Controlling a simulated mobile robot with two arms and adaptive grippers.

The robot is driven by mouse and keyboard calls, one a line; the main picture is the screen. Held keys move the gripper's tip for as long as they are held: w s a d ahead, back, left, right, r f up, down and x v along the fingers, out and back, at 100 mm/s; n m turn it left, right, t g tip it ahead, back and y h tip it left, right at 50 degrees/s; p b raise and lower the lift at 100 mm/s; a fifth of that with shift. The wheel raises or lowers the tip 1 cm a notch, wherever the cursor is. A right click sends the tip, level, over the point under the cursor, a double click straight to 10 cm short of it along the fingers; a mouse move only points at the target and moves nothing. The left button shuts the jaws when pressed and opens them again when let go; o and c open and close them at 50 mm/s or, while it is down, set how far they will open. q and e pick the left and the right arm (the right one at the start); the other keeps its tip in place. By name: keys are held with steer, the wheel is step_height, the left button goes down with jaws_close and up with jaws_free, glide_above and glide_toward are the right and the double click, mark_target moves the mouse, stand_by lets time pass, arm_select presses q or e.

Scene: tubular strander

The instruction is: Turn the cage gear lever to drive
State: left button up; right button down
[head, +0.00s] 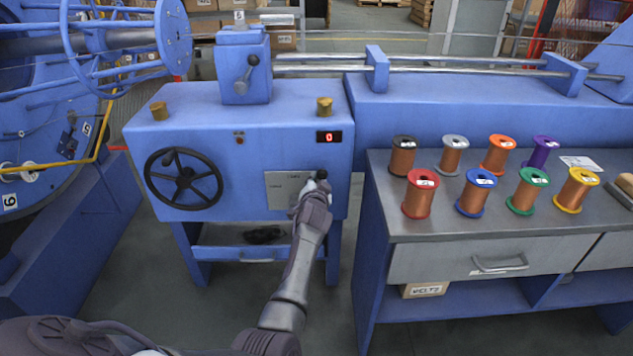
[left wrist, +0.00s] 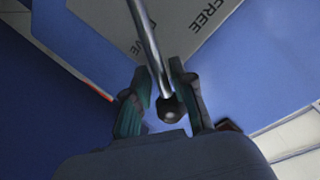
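The cage gear lever is a thin metal rod (left wrist: 145,35) with a dark ball knob (left wrist: 170,109). In the head view the dark knob (head: 321,175) shows just beyond my left gripper (head: 314,188), at the right of a grey label plate (head: 283,190). In the left wrist view the plate (left wrist: 185,20) reads "FREE", with a second word partly hidden by the rod and ending in "VE". The two fingers of my left gripper (left wrist: 160,85) stand on either side of the rod and knob, with narrow gaps. I see no clear grip. My right gripper is not in view.
The blue control cabinet (head: 240,160) carries a black handwheel (head: 183,178), a red display (head: 329,137) reading 0 and another lever (head: 247,73) on top. A bench (head: 480,228) with several wire spools stands at right. Blue cage machinery (head: 60,120) is at left.

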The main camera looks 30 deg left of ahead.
arm_select(q)
steer(key=shift+o, duration=0.5)
steer(key=shift+s, duration=0.2)
steer(key=v, duration=0.7)
steer(key=shift+d, duration=0.1)
